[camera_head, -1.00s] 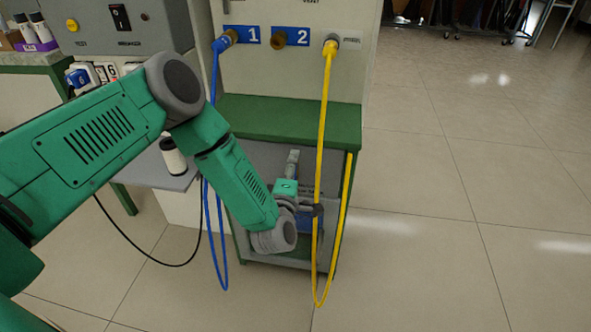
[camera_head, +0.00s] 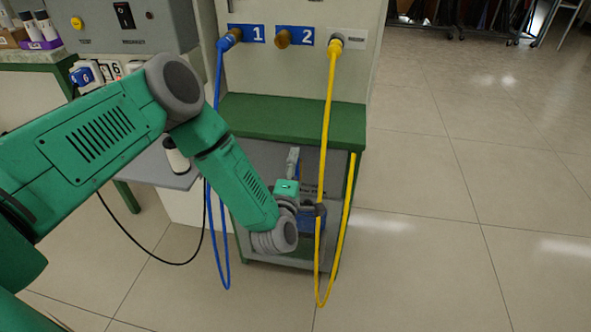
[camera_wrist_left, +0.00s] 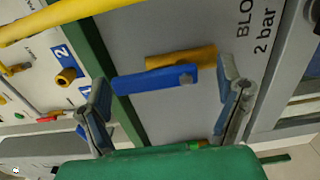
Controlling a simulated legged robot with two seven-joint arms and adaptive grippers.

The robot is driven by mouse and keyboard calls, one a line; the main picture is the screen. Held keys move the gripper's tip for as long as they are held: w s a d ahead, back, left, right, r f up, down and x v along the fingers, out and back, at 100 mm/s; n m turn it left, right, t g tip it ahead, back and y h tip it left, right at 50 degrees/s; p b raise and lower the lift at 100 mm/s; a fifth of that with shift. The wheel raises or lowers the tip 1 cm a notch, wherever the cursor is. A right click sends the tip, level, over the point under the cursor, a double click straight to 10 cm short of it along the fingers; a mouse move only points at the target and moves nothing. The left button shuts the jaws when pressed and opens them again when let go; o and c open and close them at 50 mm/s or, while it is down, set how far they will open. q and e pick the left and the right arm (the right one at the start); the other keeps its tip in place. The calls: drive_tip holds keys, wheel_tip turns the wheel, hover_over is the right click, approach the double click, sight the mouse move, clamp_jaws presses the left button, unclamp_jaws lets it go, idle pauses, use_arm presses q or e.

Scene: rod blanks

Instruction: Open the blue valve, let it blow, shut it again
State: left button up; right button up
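The blue valve lever (camera_wrist_left: 155,82) shows in the left wrist view, in front of a brass valve body (camera_wrist_left: 180,57) on a grey panel. It lies across the picture, roughly along the brass body. My left gripper (camera_wrist_left: 166,80) is open, with one finger near each end of the lever. In the head view my left gripper (camera_head: 305,183) is at the lower bay of the green-framed stand (camera_head: 290,117), and the valve cannot be made out there. My right gripper is not in view.
A yellow hose (camera_head: 326,120) hangs in front of the stand, close to my left gripper. A blue hose (camera_head: 217,110) hangs on the left from port 1. A grey shelf (camera_head: 150,170) holds a dark and white bottle (camera_head: 176,157).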

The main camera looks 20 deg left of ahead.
use_arm(q)
drive_tip(key=v, duration=1.2)
drive_tip(key=shift+d+f, duration=0.1)
